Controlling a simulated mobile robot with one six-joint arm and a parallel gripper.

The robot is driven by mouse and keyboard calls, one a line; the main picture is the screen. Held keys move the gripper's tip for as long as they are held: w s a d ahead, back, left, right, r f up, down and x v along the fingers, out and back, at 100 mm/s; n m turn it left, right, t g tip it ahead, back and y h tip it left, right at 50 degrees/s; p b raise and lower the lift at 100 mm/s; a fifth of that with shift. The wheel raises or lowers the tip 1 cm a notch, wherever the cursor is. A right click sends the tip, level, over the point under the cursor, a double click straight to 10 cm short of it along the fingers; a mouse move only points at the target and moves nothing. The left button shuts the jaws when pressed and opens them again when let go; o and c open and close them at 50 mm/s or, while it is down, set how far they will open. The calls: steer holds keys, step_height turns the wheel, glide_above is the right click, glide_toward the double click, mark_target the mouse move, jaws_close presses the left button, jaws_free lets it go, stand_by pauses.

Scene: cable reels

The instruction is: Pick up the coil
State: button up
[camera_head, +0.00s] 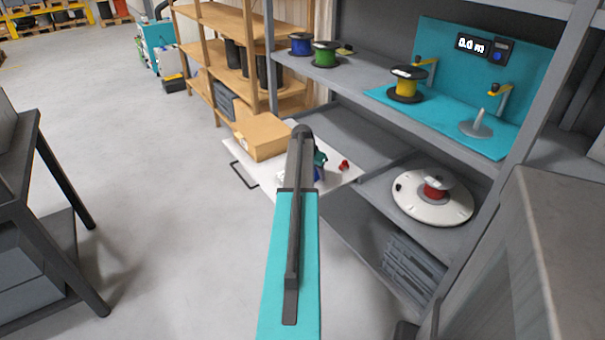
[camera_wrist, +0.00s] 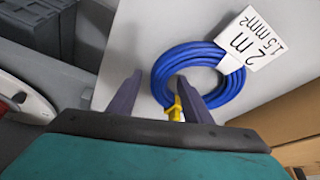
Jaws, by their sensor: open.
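The coil (camera_wrist: 193,52) is a ring of blue cable lying on a pale surface in the wrist view. It has a yellow tie (camera_wrist: 175,112) on its near left side and a white label (camera_wrist: 252,40) reading "2 m 1.5 mm²" at its upper right. My gripper (camera_wrist: 158,78) is open. Its left finger shows just outside the coil's left side, and its right finger overlaps the ring's inner opening. The picture does not show how high the fingertips are above the surface. In the head view my arm hides most of the coil and the gripper.
A cardboard box (camera_head: 262,136) stands on the white surface (camera_head: 343,179), left of my arm. A small red object (camera_head: 344,165) lies to the right. Grey shelving (camera_head: 400,140) with spools, and a white turntable (camera_head: 410,205) carrying a red reel, stand at right.

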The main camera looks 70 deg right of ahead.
jaws_close()
steer(key=shift+r, duration=0.15)
steer(key=shift+r, duration=0.9)
steer(key=shift+v, duration=0.8)
steer(key=s+a+r, duration=0.1)
steer(key=s+a, duration=0.6)
steer(key=a, duration=0.6)
steer(key=shift+s+a+r+b, duration=0.2)
steer(key=shift+s+b, duration=0.15)
steer(key=shift+s, duration=0.05)
